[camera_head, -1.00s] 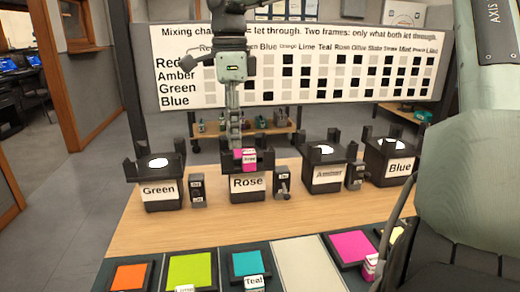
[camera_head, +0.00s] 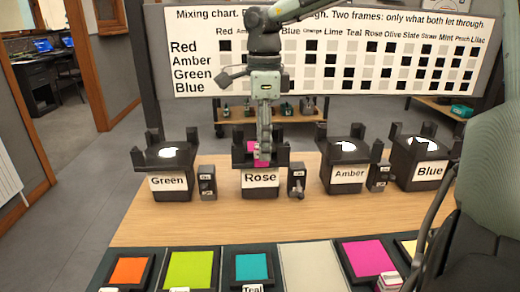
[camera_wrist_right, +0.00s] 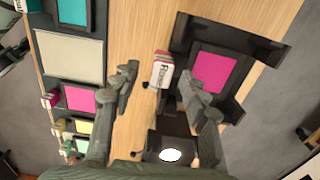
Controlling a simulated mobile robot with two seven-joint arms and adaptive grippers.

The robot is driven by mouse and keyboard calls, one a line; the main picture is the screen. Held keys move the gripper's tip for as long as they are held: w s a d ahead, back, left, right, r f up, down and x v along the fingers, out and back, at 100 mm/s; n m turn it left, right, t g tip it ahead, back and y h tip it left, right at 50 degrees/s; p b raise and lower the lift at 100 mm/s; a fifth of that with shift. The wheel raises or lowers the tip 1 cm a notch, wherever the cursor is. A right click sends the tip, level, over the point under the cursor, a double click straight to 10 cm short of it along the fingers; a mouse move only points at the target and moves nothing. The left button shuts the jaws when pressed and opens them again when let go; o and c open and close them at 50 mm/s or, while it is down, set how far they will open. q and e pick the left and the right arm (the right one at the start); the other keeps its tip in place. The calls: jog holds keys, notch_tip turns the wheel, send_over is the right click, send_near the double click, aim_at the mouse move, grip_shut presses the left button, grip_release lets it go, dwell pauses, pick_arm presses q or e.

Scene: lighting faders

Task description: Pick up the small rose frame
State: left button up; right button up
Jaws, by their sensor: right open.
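A small rose frame (camera_head: 254,148), a bright pink sheet in a dark border, sits on the black lamp box (camera_head: 261,179) labelled Rose. It also shows in the right wrist view (camera_wrist_right: 215,72), with its white and pink label tab (camera_wrist_right: 162,70) at the near edge. My right gripper (camera_head: 264,155) is above this lamp and partly hides the frame. In the right wrist view its fingers (camera_wrist_right: 160,85) are apart, with the tab appearing between them. I cannot tell whether they touch it. My left gripper is not in view.
Lamp boxes Green (camera_head: 170,182), Amber (camera_head: 348,175) and Blue (camera_head: 428,172) stand in the row, with small switch boxes between. Bare wood lies between. A mixing chart (camera_head: 180,50) stands behind.

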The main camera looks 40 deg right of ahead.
jog(key=shift+f, duration=0.9)
jog(key=shift+c, duration=0.3)
grip_shut()
jog(key=shift+r, duration=0.1)
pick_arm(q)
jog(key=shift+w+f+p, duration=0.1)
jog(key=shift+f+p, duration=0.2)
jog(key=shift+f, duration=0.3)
pick_arm(e)
notch_tip(320, 180, up, 18)
